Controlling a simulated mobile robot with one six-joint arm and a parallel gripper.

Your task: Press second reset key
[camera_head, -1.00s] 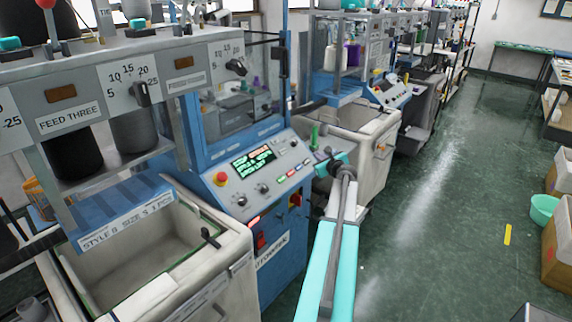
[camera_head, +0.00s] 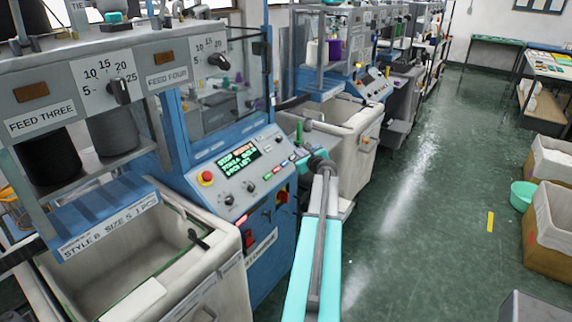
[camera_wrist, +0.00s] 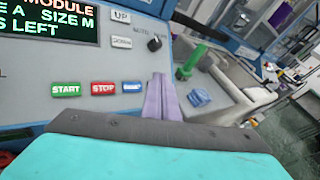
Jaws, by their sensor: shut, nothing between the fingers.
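The control panel (camera_head: 262,180) of the near blue knitting machine has a lit display (camera_head: 238,158). In the wrist view the panel has a green START key (camera_wrist: 66,89), a red STOP key (camera_wrist: 103,87) and a blue key (camera_wrist: 132,86) in one row. The blue key's lettering is too small to read surely; no other key there reads as reset. My gripper (camera_wrist: 160,84) is shut and empty, its pale purple fingers just right of the blue key. I cannot tell whether the fingertips touch the panel.
A red stop button (camera_head: 206,177) and knobs sit on the panel. UP (camera_wrist: 121,16) and DOWN (camera_wrist: 121,42) keys and a black knob (camera_wrist: 154,44) are above the key row. A green-handled tool (camera_wrist: 190,60) stands at right. Floor aisle (camera_head: 430,200) is clear.

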